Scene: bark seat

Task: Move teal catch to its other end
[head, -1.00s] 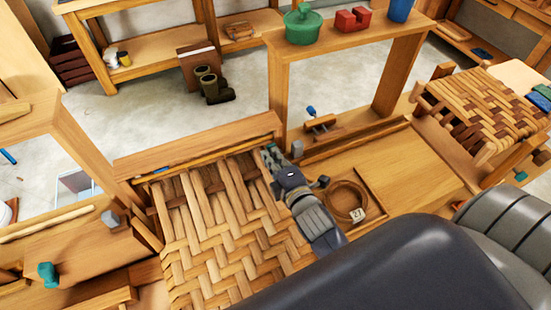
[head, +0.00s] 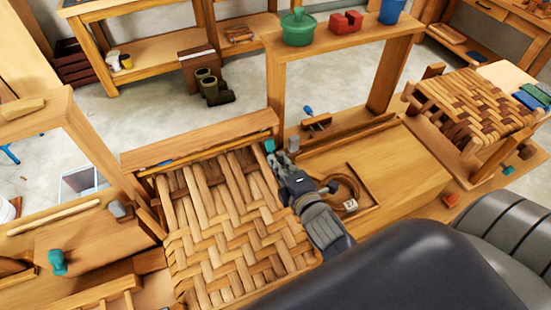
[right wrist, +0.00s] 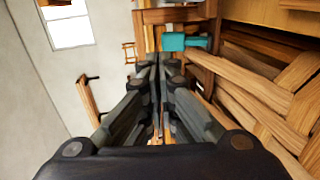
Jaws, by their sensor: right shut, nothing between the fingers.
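The teal catch (head: 270,146) is a small block at the far right corner of the woven bark seat (head: 225,235), by the wooden frame. In the right wrist view the catch (right wrist: 183,42) shows just beyond and to the right of my fingertips. My right gripper (head: 279,160) is shut and empty, lying along the seat's right edge with its tips close to the catch. Its closed fingers also show in the right wrist view (right wrist: 160,60). I cannot tell whether the tips touch the catch. My left gripper is out of view.
A coil in a tray (head: 345,192) lies just right of my right gripper. A wooden stand (head: 275,85) rises behind the catch, with a green pot (head: 299,28) on top. Another teal piece (head: 57,262) is at the left. A second woven seat (head: 475,105) stands at the right.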

